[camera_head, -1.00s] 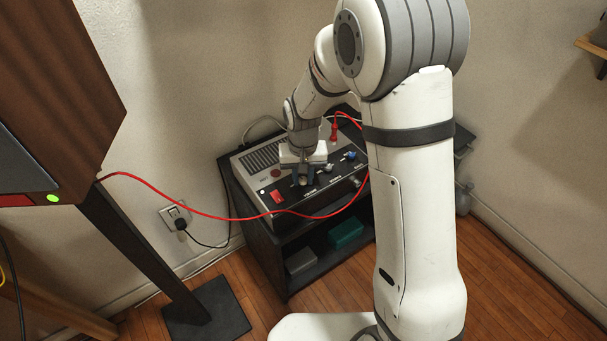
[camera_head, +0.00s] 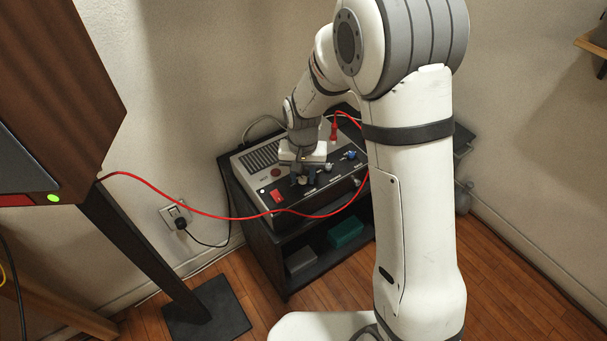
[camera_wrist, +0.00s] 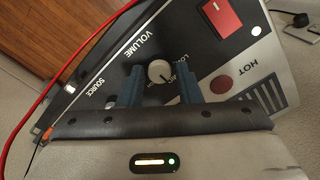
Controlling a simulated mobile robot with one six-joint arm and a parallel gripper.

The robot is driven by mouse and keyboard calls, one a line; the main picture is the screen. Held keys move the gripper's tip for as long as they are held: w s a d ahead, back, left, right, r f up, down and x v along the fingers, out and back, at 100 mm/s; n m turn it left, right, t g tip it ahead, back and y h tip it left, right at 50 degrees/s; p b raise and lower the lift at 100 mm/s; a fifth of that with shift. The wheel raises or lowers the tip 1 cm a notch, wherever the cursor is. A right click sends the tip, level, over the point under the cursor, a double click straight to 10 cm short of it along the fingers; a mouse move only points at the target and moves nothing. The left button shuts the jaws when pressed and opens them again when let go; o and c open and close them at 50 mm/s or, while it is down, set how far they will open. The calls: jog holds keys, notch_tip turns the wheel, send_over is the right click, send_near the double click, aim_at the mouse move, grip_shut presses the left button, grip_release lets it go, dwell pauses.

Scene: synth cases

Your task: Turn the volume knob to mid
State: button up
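The volume knob (camera_wrist: 160,72) is a small light round knob on the dark panel of the grey device (camera_head: 252,180), below the printed word VOLUME in the wrist view. My gripper (camera_wrist: 160,82) has its two blue-grey fingers apart, one on each side of the knob, with thin gaps showing. Contact cannot be made out. Small lettering by the knob is partly hidden by the right finger, and the knob's pointer direction is hard to read. In the head view my gripper (camera_head: 303,180) points down at the panel and mostly hides this knob.
A red rocker switch (camera_head: 278,196) lies left of the gripper, and a blue knob (camera_head: 350,155) lies to the right. A red cable (camera_head: 220,216) hangs across the front. The device stands on a black shelf (camera_head: 268,262) against the wall.

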jog(key=shift+o, duration=1.4)
notch_tip(320, 180, up, 8)
jog(key=shift+f+p, duration=0.15)
jog(key=shift+p, duration=0.5)
notch_tip(320, 180, up, 13)
jog(key=t+p, duration=0.1)
jog(key=p, duration=0.4)
send_over(303, 178)
jog(key=s+d, duration=0.7)
jog(key=d, duration=0.1)
jog(key=s+d+r+t+p, duration=0.1)
jog(key=s+d+r+p, duration=0.5)
jog(key=s+r, duration=0.3)
jog(key=s+d, duration=0.1)
jog(key=s, duration=0.2)
jog(key=shift+s+r+n+t, duration=0.3)
jog(key=shift+s+r, duration=0.1)
